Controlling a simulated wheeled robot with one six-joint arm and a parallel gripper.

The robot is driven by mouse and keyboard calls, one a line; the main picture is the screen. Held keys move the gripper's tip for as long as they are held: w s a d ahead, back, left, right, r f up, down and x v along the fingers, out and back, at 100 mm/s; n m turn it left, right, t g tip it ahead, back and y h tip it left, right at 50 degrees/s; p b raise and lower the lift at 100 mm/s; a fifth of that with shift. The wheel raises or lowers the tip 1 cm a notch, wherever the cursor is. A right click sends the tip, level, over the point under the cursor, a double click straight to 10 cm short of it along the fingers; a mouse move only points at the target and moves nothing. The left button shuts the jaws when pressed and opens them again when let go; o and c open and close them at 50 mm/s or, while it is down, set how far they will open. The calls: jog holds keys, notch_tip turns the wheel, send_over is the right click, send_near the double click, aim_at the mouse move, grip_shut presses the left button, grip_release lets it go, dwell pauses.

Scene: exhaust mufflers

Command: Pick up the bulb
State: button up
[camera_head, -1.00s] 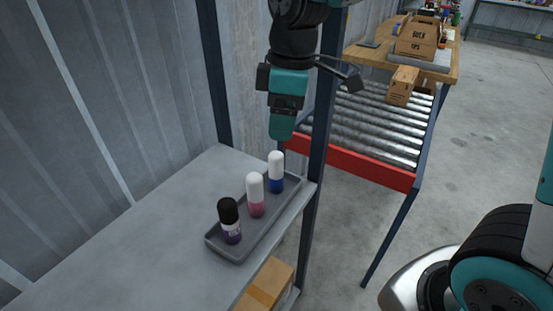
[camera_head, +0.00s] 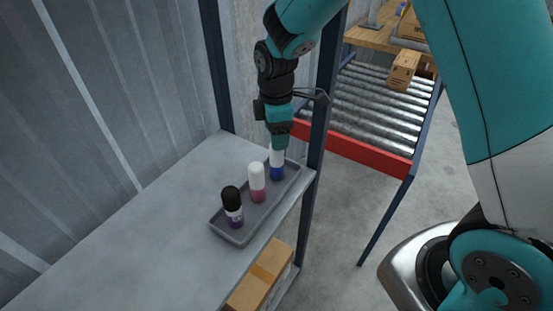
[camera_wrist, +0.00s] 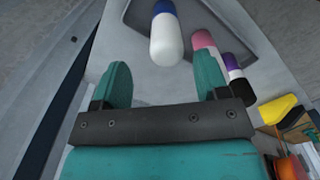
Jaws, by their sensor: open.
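Three capsule-shaped items stand upright in a grey tray (camera_head: 232,232) on the shelf, and I cannot tell which one is called the bulb. One is white over blue (camera_head: 277,171), at the tray's far end. The middle one is white over pink (camera_head: 257,183); the near one is black over white and purple (camera_head: 233,207). My gripper (camera_head: 279,143) is open, pointing down just above the white-and-blue item and hiding part of its top. In the wrist view, this item's white end (camera_wrist: 166,42) lies just beyond and between my spread fingertips (camera_wrist: 163,78). The jaws look empty.
A dark shelf post (camera_head: 319,120) stands close to the right of my gripper. A corrugated wall (camera_head: 110,100) is at the left. A roller conveyor (camera_head: 375,115) with a red end bar is behind. A cardboard box (camera_head: 262,275) sits below. The shelf's near left is bare.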

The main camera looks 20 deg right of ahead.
aim_at(276, 158)
jog(key=f, duration=0.3)
jog(key=f+p, duration=0.1)
jog(key=f, duration=0.1)
jog(key=shift+s+f, duration=0.35)
jog(key=shift+s, duration=0.05)
jog(key=shift+c, duration=0.5)
jog(key=c, duration=0.9)
